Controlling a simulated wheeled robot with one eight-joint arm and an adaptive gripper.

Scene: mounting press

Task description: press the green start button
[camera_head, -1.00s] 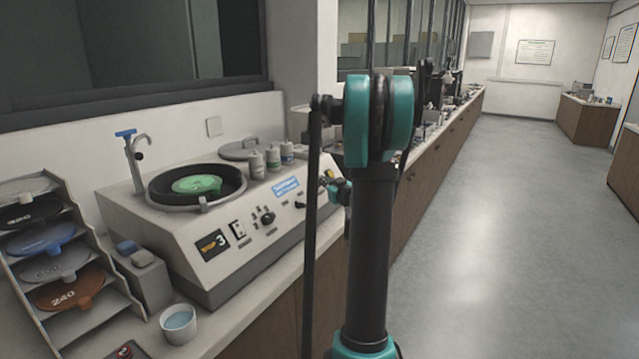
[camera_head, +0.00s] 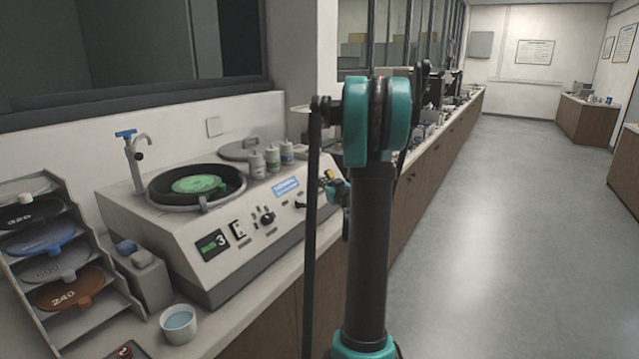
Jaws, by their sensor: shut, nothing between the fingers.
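I cannot make out a green start button in the camera view. A grey machine (camera_head: 225,255) stands on the counter at the left, with knobs, switches and a small display (camera_head: 212,245) on its sloped front. The display shows a green mark and a 3. My gripper (camera_head: 335,190) shows only in small part beside the machine's right end, behind my upright arm. It is shut and empty. My arm hides most of it and what lies beyond, so I cannot tell whether it touches anything.
A rack (camera_head: 72,318) of labelled discs and a white cup (camera_head: 179,323) stand left of the machine. Several small bottles (camera_head: 272,159) stand on its top. The long counter runs back behind my arm. The floor (camera_head: 510,230) to the right is clear.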

